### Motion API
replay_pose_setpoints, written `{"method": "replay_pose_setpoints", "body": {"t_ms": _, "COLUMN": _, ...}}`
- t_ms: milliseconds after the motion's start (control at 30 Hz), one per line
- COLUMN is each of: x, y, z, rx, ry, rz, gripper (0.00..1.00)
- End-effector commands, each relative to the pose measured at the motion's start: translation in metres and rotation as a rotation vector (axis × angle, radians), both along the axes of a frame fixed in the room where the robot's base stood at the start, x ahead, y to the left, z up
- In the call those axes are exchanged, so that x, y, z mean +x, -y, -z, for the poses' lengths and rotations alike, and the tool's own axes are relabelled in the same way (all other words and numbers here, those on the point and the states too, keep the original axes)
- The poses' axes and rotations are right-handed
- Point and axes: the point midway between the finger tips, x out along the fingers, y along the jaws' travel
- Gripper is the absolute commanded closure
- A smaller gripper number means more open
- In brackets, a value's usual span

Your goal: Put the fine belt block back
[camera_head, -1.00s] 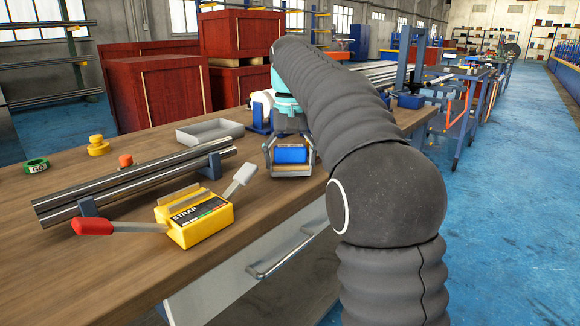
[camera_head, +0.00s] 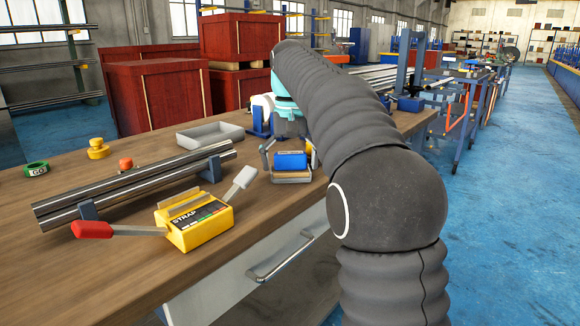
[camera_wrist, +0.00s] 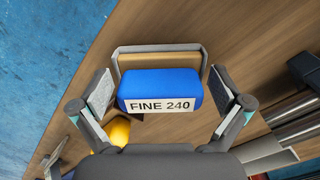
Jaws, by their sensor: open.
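The fine belt block (camera_wrist: 160,85) is blue, with a white label reading FINE 240. In the head view it shows (camera_head: 290,160) on the workbench, at or in a small grey-rimmed holder (camera_head: 292,179) with a tan strip. In the wrist view the holder's grey rim (camera_wrist: 160,47) shows beyond the block; whether the block is fully seated cannot be told. My gripper (camera_wrist: 160,92) is open around the block, with a gap between each finger pad and the block's sides. It also shows in the head view (camera_head: 288,154).
A yellow STRAP device (camera_head: 195,222) with red and grey handles stands at front left. Steel tubes (camera_head: 140,180) lie on supports behind it. A grey tray (camera_head: 210,135), yellow knob (camera_head: 98,148), orange knob (camera_head: 126,163) and green GO ring (camera_head: 37,168) sit around.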

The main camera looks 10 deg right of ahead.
Motion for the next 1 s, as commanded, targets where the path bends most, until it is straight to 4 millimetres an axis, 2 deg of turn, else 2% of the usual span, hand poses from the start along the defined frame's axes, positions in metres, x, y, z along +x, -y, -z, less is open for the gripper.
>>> {"method": "replay_pose_setpoints", "body": {"t_ms": 200, "x": 0.001, "y": 0.000, "z": -0.039, "rx": 0.000, "ry": 0.003, "rz": 0.000, "gripper": 0.00}}
{"method": "replay_pose_setpoints", "body": {"t_ms": 300, "x": 0.001, "y": 0.000, "z": -0.052, "rx": 0.000, "ry": 0.000, "rz": 0.000, "gripper": 0.00}}
{"method": "replay_pose_setpoints", "body": {"t_ms": 500, "x": 0.000, "y": 0.000, "z": -0.067, "rx": 0.000, "ry": 0.001, "rz": 0.000, "gripper": 0.00}}
{"method": "replay_pose_setpoints", "body": {"t_ms": 733, "x": -0.002, "y": 0.000, "z": -0.071, "rx": 0.001, "ry": 0.003, "rz": -0.001, "gripper": 0.00}}
{"method": "replay_pose_setpoints", "body": {"t_ms": 867, "x": -0.017, "y": 0.000, "z": -0.073, "rx": 0.000, "ry": 0.030, "rz": -0.010, "gripper": 0.00}}
{"method": "replay_pose_setpoints", "body": {"t_ms": 1000, "x": -0.049, "y": 0.000, "z": -0.071, "rx": -0.001, "ry": 0.086, "rz": -0.026, "gripper": 0.00}}
